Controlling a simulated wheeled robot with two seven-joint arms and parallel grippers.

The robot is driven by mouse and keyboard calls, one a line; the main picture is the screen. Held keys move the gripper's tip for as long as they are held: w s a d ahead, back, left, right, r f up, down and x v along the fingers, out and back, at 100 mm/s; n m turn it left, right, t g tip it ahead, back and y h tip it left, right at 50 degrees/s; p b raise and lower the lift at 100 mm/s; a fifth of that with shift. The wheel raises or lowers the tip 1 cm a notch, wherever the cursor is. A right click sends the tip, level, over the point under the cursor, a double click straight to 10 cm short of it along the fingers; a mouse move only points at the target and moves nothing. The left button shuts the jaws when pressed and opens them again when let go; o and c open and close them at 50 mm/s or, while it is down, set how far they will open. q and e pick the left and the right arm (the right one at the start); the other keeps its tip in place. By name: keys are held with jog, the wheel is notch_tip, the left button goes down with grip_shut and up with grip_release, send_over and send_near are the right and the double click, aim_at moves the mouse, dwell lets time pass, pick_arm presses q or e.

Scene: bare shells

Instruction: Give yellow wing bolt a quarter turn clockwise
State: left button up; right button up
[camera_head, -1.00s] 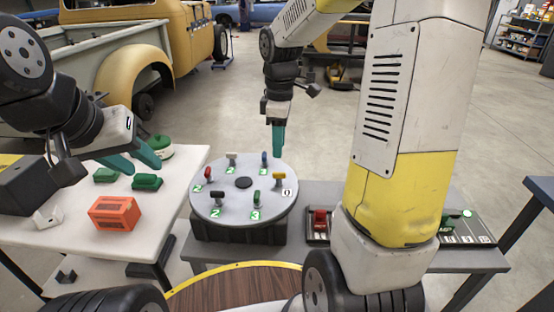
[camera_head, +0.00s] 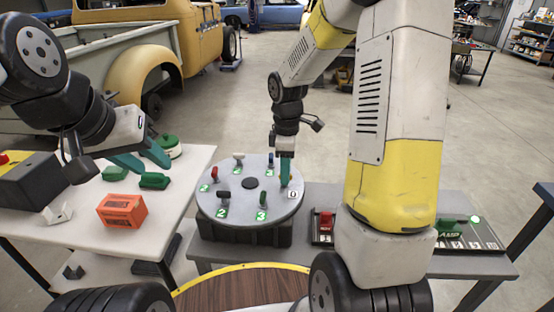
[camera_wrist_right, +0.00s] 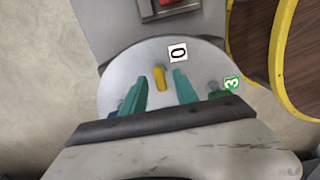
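The yellow wing bolt (camera_wrist_right: 159,77) stands on the round grey disc (camera_head: 228,205) beside the white "0" label (camera_wrist_right: 178,52). In the head view my right gripper hides the bolt. My right gripper (camera_head: 286,184) points down over the disc's right side. In the right wrist view its two teal fingers (camera_wrist_right: 162,85) are apart, one on each side of the bolt's line, with a gap to the bolt on both sides. My left gripper (camera_head: 143,162) is open and empty above the white table at the left.
Red (camera_head: 216,173), white (camera_head: 239,159), black (camera_head: 224,197) and green (camera_head: 262,198) wing bolts stand around the disc. A red switch (camera_head: 326,219) and a green switch (camera_head: 447,226) sit to its right. An orange brick (camera_head: 122,211) lies on the white table (camera_head: 70,228).

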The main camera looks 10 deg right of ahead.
grip_shut()
jog(key=m, duration=0.3)
jog(key=shift+m, duration=0.4)
jog(key=m, duration=0.4)
jog(key=shift+m, duration=0.3)
jog(key=m, duration=0.8)
jog(key=shift+m, duration=0.3)
